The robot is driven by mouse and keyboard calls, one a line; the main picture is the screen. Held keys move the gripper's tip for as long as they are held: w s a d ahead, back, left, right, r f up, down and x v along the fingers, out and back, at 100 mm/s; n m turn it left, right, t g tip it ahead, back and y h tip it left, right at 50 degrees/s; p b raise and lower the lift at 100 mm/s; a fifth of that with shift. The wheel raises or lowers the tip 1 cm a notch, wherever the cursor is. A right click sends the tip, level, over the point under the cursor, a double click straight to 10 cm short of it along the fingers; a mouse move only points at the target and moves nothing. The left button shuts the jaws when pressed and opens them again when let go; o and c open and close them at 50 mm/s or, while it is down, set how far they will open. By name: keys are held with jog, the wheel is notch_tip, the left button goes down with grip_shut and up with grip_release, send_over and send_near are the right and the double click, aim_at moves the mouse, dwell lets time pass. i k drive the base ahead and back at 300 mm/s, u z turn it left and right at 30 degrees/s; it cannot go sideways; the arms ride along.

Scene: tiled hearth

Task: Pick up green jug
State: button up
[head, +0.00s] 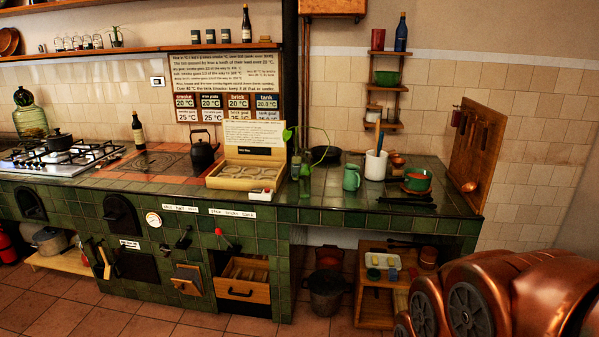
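A small green jug (351,178) stands upright on the dark green tiled counter (340,212), right of centre in the head view. It is just left of a white crock (376,166) with utensils in it; the two look close, and I cannot tell if they touch. A green glass bottle with a plant sprig (305,180) stands to the jug's left. My gripper is not in view. Copper-coloured rounded parts of my own arm show at the bottom right, well apart from the jug.
A green pot (417,180), dark utensils (406,201) and a black pan (326,155) lie around the jug. A wooden box (245,176) and a black kettle (203,152) stand farther left. A wooden board (477,152) bounds the counter's right end. The counter front before the jug is clear.

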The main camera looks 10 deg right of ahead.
aim_at(352, 178)
jog(key=u, duration=0.05)
jog(key=k, duration=0.5)
jog(key=z, duration=1.1)
jog(key=i, duration=2.45)
jog(key=u, duration=1.75)
jog(key=i, duration=1)
jog(key=u, duration=0.15)
